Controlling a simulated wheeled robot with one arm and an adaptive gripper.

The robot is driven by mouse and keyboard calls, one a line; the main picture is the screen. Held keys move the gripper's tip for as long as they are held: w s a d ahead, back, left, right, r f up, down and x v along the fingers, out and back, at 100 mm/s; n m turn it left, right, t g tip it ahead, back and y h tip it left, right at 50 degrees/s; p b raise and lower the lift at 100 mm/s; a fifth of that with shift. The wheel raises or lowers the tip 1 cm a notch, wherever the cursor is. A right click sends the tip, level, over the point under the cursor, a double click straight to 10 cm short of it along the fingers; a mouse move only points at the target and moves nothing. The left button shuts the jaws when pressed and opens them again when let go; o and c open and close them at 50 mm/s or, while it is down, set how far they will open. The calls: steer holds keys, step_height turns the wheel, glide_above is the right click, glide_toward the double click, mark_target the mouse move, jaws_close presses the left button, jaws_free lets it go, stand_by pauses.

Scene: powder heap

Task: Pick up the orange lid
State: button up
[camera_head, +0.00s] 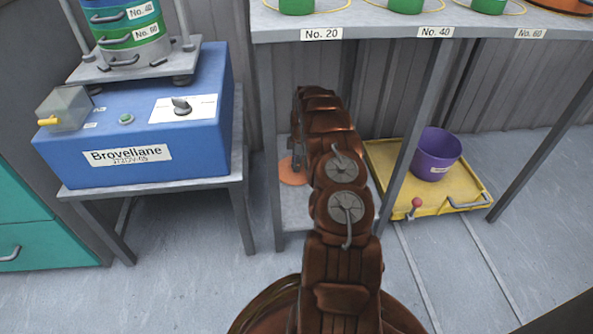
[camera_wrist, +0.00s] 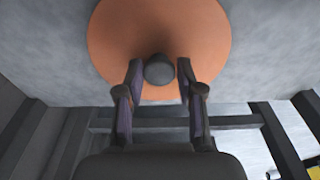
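The orange lid (camera_wrist: 205,35) is a flat round disc with a dark round knob (camera_wrist: 159,69) at its middle, in the wrist view. It lies on a grey surface. In the head view its edge (camera_head: 291,176) shows low beneath the shelf table, partly hidden by my arm. My gripper (camera_wrist: 159,70) is open, with one finger on each side of the knob. A narrow gap seems to show on both sides of it. In the head view my gripper is mostly hidden behind my arm.
Table legs (camera_head: 419,115) stand right of my arm, and the tabletop (camera_head: 400,27) is above. A yellow tray (camera_head: 385,172) holding a purple bucket (camera_head: 436,154) lies at right. A blue machine (camera_head: 150,135) stands on a side table at left. Another orange round item (camera_head: 570,5) is at top right.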

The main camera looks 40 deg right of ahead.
steer(key=c, duration=0.6)
steer(key=shift+r, duration=0.1)
